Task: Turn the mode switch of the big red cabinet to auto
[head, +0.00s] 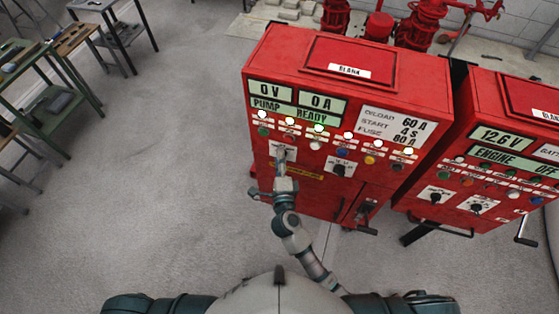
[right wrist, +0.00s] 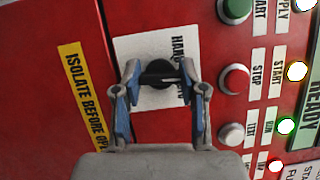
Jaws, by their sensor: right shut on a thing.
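The big red cabinet (head: 330,85) stands upright in front of me in the head view, with panels reading "0 V", "0 A" and "PUMP READY". Its mode switch (right wrist: 159,70) is a black knob on a white plate (right wrist: 130,52) in the right wrist view; "HAND" is readable, and the rest of the lettering is partly hidden by a finger. My right gripper (head: 281,158) is at this switch on the lower left of the panel. In the right wrist view its two fingers (right wrist: 160,80) are shut on the knob, one on each side. My left gripper is not in view.
Coloured buttons, such as a red one (right wrist: 234,79), sit close beside the fingers. A second black switch (head: 340,170) is to the right. Another red cabinet (head: 500,105) stands at the right. Tables (head: 50,75) are far left; the grey floor between is clear.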

